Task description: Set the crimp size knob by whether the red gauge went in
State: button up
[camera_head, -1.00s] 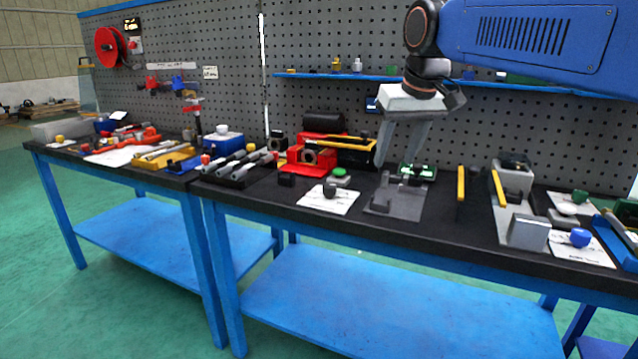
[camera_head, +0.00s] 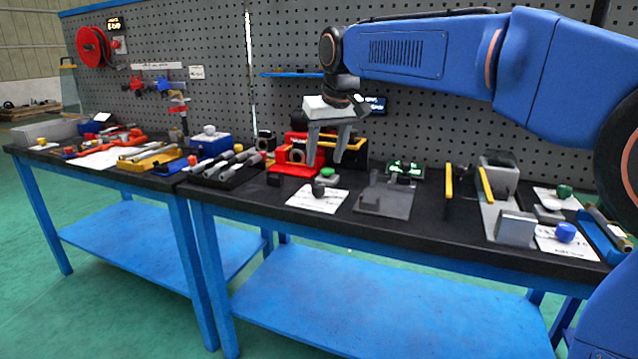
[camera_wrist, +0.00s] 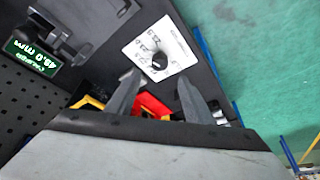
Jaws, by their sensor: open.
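A dark knob (camera_head: 318,188) stands on a white dial card lying on the black bench. In the wrist view the knob (camera_wrist: 160,61) sits amid printed numbers, too small to read surely. My gripper (camera_head: 326,162) is open and empty, above the bench near the knob and apart from it. In the wrist view the knob appears just beyond my open fingers (camera_wrist: 158,82). A red fixture (camera_head: 288,168) with a round dark hole stands behind, left of my gripper. I cannot pick out a red gauge for certain.
A grey caliper-like fixture (camera_head: 372,204) lies right of the dial card; a green display (camera_wrist: 33,57) reads 49.0 mm. A blue knob (camera_head: 565,232) and a green knob (camera_head: 563,191) stand at the right. A black tray (camera_head: 222,172) of grey rods stands left.

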aim_at(319, 185)
jog(key=x, duration=1)
jog(key=shift+s+d, duration=0.1)
jog(key=c, duration=1)
